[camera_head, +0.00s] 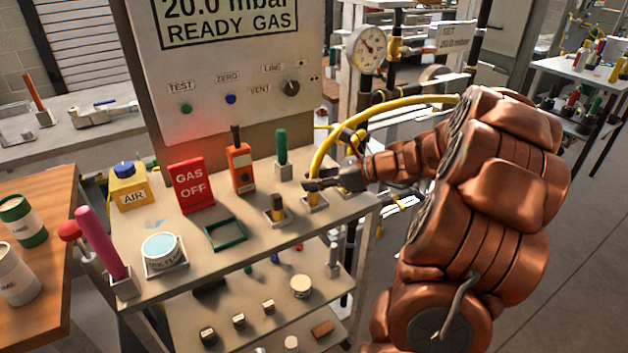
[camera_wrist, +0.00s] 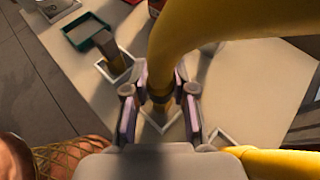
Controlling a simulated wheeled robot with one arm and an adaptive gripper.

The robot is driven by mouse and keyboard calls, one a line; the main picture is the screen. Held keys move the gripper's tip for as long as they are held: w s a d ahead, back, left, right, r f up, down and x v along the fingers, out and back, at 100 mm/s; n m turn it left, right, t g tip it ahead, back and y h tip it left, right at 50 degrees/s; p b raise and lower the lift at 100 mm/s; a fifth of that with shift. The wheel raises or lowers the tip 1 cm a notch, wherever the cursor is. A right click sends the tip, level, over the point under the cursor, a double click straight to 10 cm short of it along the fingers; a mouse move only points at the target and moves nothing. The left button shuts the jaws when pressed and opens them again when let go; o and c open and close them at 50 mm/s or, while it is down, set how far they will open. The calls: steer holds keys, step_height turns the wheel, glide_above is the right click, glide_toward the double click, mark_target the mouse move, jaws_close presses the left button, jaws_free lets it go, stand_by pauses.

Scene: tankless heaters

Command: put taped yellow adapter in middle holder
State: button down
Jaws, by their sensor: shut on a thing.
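My gripper (camera_wrist: 160,96) is shut on a yellow adapter, around a dark tape band near its lower end. The adapter (camera_wrist: 158,112) continues upward as a thick yellow hose (camera_head: 322,142), which arches over toward my arm. Its lower end is at the square white middle holder (camera_head: 315,202), within the holder's outline in the wrist view (camera_wrist: 160,130); how deep it sits cannot be told. In the head view my gripper (camera_head: 316,185) is just above this holder. A neighbouring holder (camera_head: 278,218) to the left carries a dark-topped yellow piece (camera_head: 278,203). Another holder (camera_wrist: 222,140) shows at right in the wrist view.
A green-rimmed tray (camera_head: 225,234), a red GAS OFF block (camera_head: 191,186), an orange device (camera_head: 240,167) and a green-handled tool (camera_head: 282,146) stand on the same shelf. The gas panel (camera_head: 225,70) rises behind. The shelf's right edge is under my forearm.

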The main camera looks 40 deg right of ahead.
steer(key=shift+f, duration=0.15)
steer(key=c, duration=1)
jaws_free()
steer(key=shift+o, duration=0.2)
